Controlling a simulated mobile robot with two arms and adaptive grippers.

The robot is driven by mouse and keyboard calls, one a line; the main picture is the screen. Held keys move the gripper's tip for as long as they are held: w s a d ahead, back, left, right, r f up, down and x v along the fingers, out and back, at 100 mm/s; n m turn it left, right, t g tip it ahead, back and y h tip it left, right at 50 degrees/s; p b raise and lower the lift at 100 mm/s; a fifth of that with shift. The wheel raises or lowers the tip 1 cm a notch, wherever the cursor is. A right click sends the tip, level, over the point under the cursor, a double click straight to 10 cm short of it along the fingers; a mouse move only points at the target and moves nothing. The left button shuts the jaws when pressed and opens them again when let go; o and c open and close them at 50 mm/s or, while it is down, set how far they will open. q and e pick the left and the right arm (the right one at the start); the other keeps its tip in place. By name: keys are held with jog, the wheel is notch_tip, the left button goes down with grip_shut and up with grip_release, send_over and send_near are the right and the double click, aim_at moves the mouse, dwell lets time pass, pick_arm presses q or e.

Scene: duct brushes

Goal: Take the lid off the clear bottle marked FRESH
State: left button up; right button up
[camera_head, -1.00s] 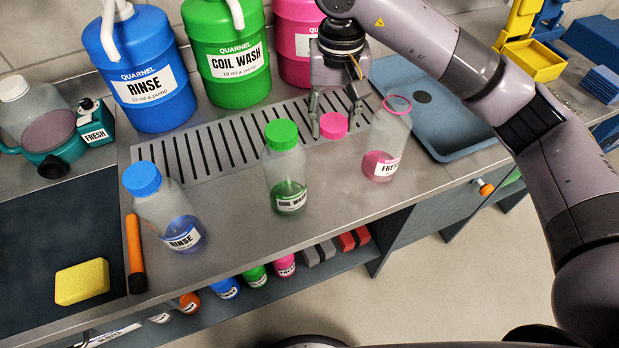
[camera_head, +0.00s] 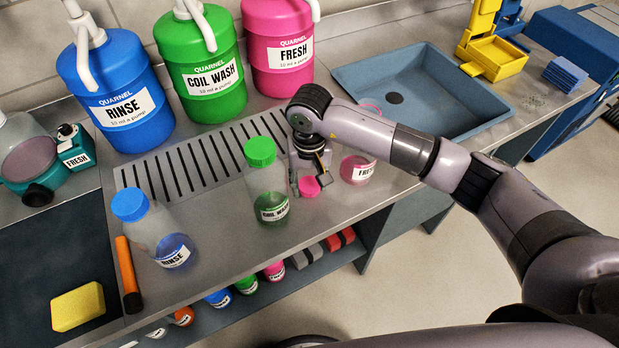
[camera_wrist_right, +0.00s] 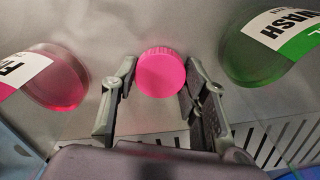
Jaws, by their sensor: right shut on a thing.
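The clear bottle marked FRESH (camera_head: 355,170) stands upright on the counter with some pink liquid in it. Its lid is off; its pink-rimmed mouth shows just above my right arm, which hides much of the bottle. It also shows in the wrist view (camera_wrist_right: 52,82). My right gripper (camera_head: 310,186) is to the left of the bottle, shut on the pink lid (camera_head: 309,188). The lid sits between the fingertips in the wrist view (camera_wrist_right: 161,73). It is low over the counter; I cannot tell if it touches. My left gripper is not in view.
A capped COIL WASH bottle (camera_head: 266,190) stands close left of my right gripper. A RINSE bottle (camera_head: 150,228) is farther left. Large pump jugs line the back, including the pink FRESH jug (camera_head: 283,45). A slotted drain (camera_head: 190,165) and blue sink (camera_head: 450,110) are behind.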

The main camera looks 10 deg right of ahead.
jog(key=shift+f+b, duration=0.15)
jog(key=shift+b, duration=0.15)
jog(key=o, duration=1.3)
